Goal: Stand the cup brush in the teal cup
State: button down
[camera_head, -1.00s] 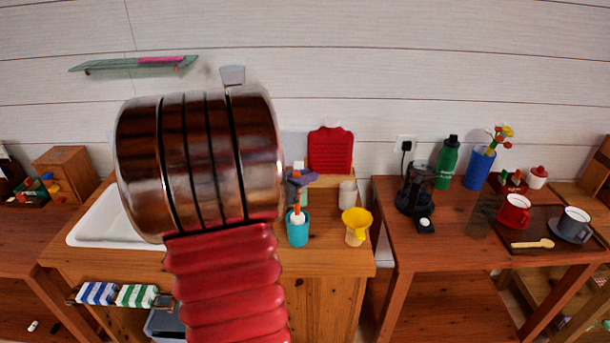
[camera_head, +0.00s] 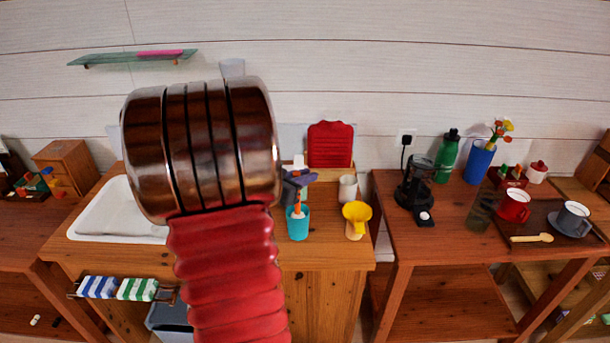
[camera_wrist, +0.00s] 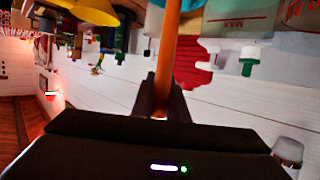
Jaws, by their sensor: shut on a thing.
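The teal cup (camera_head: 298,226) stands upright on the wooden counter, right of my arm in the head view. The cup brush (camera_head: 298,203) has an orange handle and a white head. It hangs roughly upright, head down, at the cup's mouth; the head's lower part is hidden by the cup wall, so its depth inside is unclear. My gripper (camera_head: 299,180) is just above the cup, shut on the handle. In the wrist view, the orange handle (camera_wrist: 169,60) runs up from between my dark fingertips (camera_wrist: 164,95), with a bit of teal cup at the top edge.
A yellow funnel on a holder (camera_head: 356,219) and a pale cup (camera_head: 347,188) stand close to the right. A red board (camera_head: 330,146) leans behind. A white sink (camera_head: 118,212) is at left. The right table holds a black coffee press (camera_head: 415,184) and red mug (camera_head: 513,206).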

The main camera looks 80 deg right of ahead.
jog(key=shift+f, duration=0.2)
jog(key=c, duration=1.7)
grip_release()
jog(key=shift+o, duration=0.2)
jog(key=v, duration=1.3)
jog(key=shift+w+a, duration=0.25)
jog(key=shift+a, duration=0.05)
